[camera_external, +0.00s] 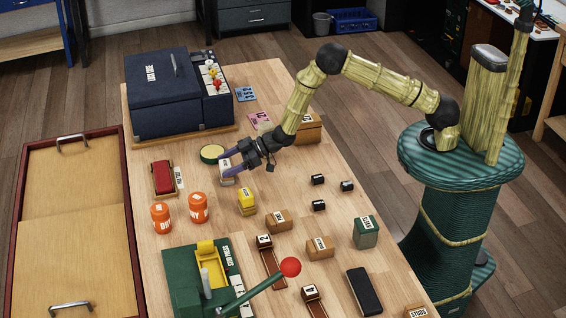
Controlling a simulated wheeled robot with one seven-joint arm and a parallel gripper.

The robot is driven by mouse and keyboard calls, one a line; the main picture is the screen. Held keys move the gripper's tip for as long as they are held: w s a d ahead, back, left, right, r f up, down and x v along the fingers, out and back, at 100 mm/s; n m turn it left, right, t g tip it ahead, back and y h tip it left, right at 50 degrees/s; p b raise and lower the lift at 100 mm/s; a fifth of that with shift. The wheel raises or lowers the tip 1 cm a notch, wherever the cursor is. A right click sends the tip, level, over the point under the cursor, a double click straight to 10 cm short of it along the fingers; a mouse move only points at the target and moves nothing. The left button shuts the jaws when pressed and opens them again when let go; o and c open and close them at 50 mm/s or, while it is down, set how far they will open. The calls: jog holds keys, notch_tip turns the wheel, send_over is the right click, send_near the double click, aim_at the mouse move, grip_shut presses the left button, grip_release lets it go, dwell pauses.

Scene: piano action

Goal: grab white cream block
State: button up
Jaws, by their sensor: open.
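A small white cream block (227,180) stands on the wooden table near its middle, beside a round green-rimmed tin. My gripper (229,164) reaches down to it from the right.
The round tin (212,153) lies just behind the block. A yellow block (247,201), orange jars (198,208) and a red box (163,177) stand nearby. A large dark blue case (165,95) fills the table's back left.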

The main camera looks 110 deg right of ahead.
jog(key=shift+x, duration=1.45)
jog(key=shift+c, duration=0.2)
jog(key=c, duration=1.1)
